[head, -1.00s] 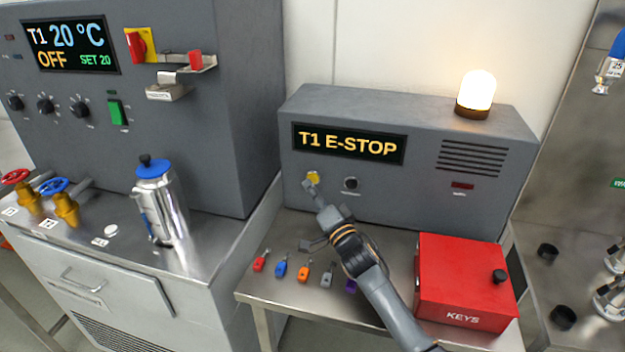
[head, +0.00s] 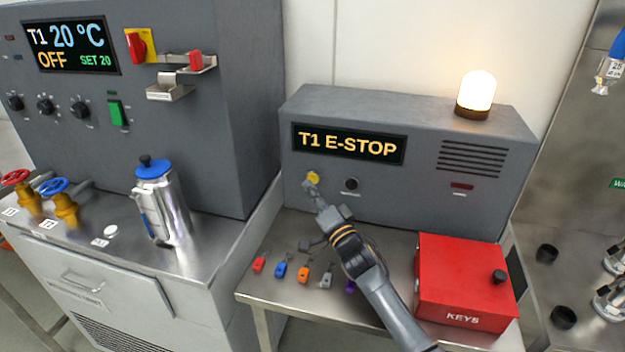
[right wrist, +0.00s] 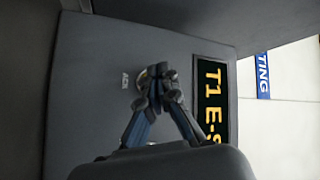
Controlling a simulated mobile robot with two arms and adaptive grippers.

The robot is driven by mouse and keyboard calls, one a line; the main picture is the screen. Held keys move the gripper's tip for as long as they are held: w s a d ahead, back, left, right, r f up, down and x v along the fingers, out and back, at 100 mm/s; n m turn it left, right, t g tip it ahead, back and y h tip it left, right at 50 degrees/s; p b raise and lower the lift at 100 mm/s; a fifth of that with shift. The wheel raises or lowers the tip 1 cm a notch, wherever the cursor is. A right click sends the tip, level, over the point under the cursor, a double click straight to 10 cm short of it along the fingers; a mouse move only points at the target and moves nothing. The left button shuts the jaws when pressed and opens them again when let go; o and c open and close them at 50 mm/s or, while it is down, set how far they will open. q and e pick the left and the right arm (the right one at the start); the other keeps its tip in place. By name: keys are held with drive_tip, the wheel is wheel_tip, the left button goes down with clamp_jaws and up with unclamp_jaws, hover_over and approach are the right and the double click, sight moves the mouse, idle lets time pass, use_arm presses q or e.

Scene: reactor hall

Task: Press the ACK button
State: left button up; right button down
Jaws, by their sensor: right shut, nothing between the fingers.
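The grey alarm box (head: 410,205) stands on the small steel table, its display (head: 348,144) reading "T1 E-STOP". The yellow ACK button (head: 313,178) is on its front, below the display's left end. My right gripper (head: 308,186) is shut and empty, its tip at the button's lower left edge. In the right wrist view, the fingertips (right wrist: 160,82) are in front of the button, next to the "ACK" label, and hide most of it. I cannot tell whether they touch it. My left gripper is not in view.
A dark round knob or button (head: 351,184) sits right of the ACK button. A lit lamp (head: 477,92) stands on the box. Several coloured key tags and a red KEYS box (head: 466,281) are on the table below. A metal jug (head: 162,205) stands on the left bench.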

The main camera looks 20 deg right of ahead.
drive_tip(key=shift+w, duration=0.1)
drive_tip(key=shift+w+d, duration=0.25)
drive_tip(key=shift+w+d, duration=0.2)
drive_tip(key=shift+w, duration=0.15)
idle(0.7)
drive_tip(key=shift+s+a+r, duration=0.1)
drive_tip(key=shift+s, duration=0.05)
drive_tip(key=shift+s+a+p, duration=0.3)
drive_tip(key=shift+s+p, duration=0.1)
drive_tip(key=shift+s, duration=0.2)
